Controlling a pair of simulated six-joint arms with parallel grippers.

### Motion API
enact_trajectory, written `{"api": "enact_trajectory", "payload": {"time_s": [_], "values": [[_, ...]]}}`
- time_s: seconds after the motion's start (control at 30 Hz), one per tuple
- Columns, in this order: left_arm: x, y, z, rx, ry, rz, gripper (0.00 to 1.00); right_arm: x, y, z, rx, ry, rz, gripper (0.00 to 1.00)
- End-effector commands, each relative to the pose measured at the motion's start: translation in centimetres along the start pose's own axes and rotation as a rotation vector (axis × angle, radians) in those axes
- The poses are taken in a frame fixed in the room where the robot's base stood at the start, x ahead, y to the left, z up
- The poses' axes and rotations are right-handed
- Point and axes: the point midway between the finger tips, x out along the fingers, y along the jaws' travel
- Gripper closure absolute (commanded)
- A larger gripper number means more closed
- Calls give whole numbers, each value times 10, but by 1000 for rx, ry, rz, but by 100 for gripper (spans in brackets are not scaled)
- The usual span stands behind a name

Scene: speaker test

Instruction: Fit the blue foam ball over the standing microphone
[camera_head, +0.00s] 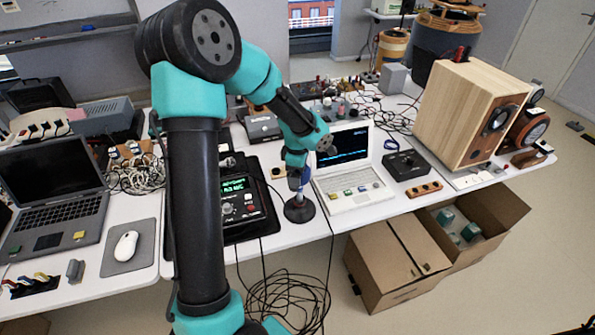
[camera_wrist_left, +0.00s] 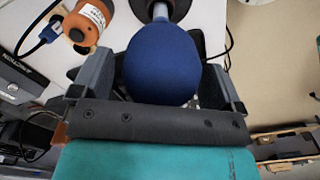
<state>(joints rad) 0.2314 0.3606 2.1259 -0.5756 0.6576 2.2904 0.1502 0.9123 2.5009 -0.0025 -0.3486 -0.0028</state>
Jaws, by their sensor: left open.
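The blue foam ball (camera_wrist_left: 160,68) fills the middle of the left wrist view, between the two fingers of my left gripper (camera_wrist_left: 161,82). The fingers stand apart on either side of it. The ball is at the top of the standing microphone, whose grey stem (camera_wrist_left: 159,12) runs from it to a dark round base. In the head view the microphone's base (camera_head: 299,209) stands on the white table near its front edge, with my left gripper (camera_head: 296,168) right above it. The ball is mostly hidden there. My right gripper is in neither view.
A black device with a green display (camera_head: 238,205) lies left of the microphone, and a white laptop (camera_head: 350,170) stands to its right. A wooden speaker (camera_head: 468,112) is farther right.

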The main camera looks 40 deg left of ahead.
Motion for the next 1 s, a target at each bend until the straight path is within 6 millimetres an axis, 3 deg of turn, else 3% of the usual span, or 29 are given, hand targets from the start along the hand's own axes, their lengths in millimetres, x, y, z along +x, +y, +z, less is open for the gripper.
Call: {"api": "enact_trajectory", "payload": {"time_s": [0.37, 1.0], "values": [[-14, 1, 0, -1, 0, 3, 7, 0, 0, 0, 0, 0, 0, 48], [-131, 1, 0, -1, -2, 4, 7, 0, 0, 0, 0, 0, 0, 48]]}}
